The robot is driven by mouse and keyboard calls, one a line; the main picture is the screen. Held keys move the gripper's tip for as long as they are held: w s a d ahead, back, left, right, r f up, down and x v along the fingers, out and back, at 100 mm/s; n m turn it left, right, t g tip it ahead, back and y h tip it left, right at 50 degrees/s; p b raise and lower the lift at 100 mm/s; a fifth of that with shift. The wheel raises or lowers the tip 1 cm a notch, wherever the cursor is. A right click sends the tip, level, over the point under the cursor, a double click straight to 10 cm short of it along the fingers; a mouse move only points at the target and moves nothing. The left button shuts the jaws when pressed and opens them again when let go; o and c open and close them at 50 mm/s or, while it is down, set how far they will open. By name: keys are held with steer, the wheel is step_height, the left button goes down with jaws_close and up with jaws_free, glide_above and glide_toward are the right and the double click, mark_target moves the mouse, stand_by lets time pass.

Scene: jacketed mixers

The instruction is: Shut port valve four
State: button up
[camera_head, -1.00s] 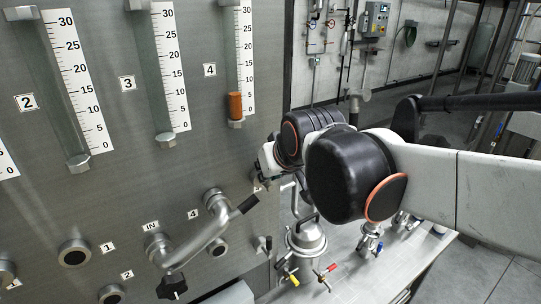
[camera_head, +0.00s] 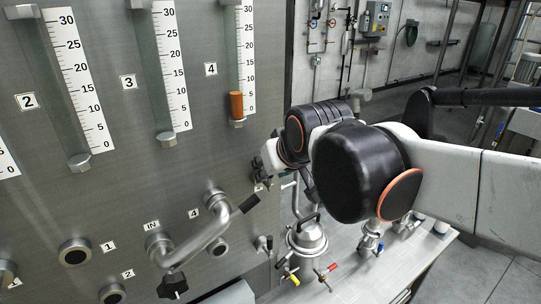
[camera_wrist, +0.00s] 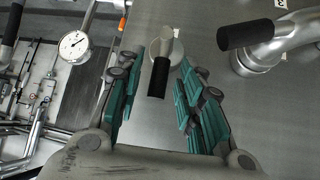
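A grey round valve with a short black handle (camera_wrist: 160,76) shows in the wrist view, between and beyond the fingers of my gripper (camera_wrist: 158,72). The handle hangs down in that picture. The green-padded fingers are spread wide, with clear gaps on both sides and nothing held. The valve's own number is not readable there. In the head view, a small lever valve (camera_head: 264,244) on the panel below my wrist may be the same one. My fingers are mostly hidden behind my arm in that view. A "4" label (camera_head: 194,213) sits beside the bent pipe.
A bent metal pipe (camera_head: 203,241) with a black handle (camera_head: 248,204) joins the panel near the valve; its handle (camera_wrist: 245,35) also shows in the wrist view. A dial gauge (camera_wrist: 74,44) is at the left there. A metal vessel (camera_head: 306,239) stands below my wrist.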

steer(key=v, duration=1)
steer(key=shift+s, duration=0.2)
steer(key=s+d+f+m+h+b, duration=0.1)
steer(key=s+d+f+b, duration=0.2)
steer(key=f, duration=0.9)
steer(key=s+d+f+m+h+b, duration=0.1)
steer(key=s+d+f+m+b, duration=0.1)
steer(key=d+f+b, duration=0.7)
steer(key=s+d+f+m+g+h+b, duration=0.1)
steer(key=s+d+f+b, duration=0.4)
steer(key=f+b, duration=0.4)
step_height(320, 180, down, 8)
steer(key=shift+d+r+m, duration=0.2)
steer(key=shift+d+m, duration=0.1)
steer(key=shift+d, duration=0.15)
